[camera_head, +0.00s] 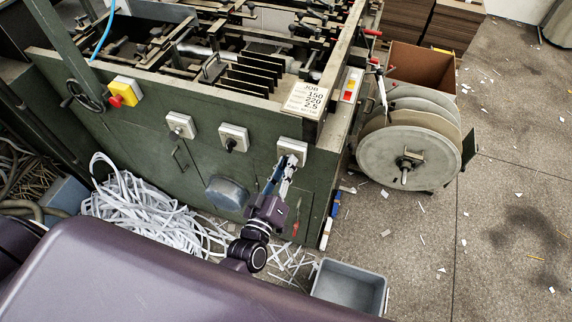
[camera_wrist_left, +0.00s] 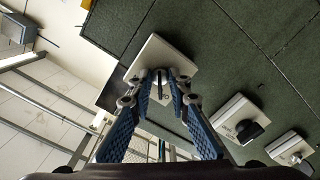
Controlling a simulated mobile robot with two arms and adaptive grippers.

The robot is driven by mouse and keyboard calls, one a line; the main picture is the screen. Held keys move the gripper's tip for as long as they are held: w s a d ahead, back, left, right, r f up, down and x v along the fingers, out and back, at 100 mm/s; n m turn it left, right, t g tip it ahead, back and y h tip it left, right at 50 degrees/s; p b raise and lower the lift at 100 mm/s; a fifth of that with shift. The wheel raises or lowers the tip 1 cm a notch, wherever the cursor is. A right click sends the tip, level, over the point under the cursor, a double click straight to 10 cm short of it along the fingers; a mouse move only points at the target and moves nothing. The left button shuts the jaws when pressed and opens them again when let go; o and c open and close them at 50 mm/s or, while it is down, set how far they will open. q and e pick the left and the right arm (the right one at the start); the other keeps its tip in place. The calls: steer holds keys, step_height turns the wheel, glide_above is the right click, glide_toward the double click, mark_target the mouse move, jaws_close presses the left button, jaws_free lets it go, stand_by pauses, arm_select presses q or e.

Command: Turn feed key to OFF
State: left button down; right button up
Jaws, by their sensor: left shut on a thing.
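My left gripper (camera_head: 290,160) reaches the rightmost of three pale switch plates on the green machine's front. This plate (camera_head: 292,147) shows as a square in the left wrist view (camera_wrist_left: 152,50). There the blue-padded fingers of my left gripper (camera_wrist_left: 160,78) converge at the plate's middle. My right gripper is not in view.
A red-and-yellow stop button (camera_head: 122,92) is at far left. A large reel (camera_head: 405,158) stands right, a grey bin (camera_head: 350,287) below; paper strips (camera_head: 140,208) cover the floor.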

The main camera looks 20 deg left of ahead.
arm_select(q)
steer(key=shift+n, duration=0.5)
steer(key=c, duration=2.2)
jaws_free()
steer(key=s, duration=1.2)
steer(key=shift+a, duration=0.25)
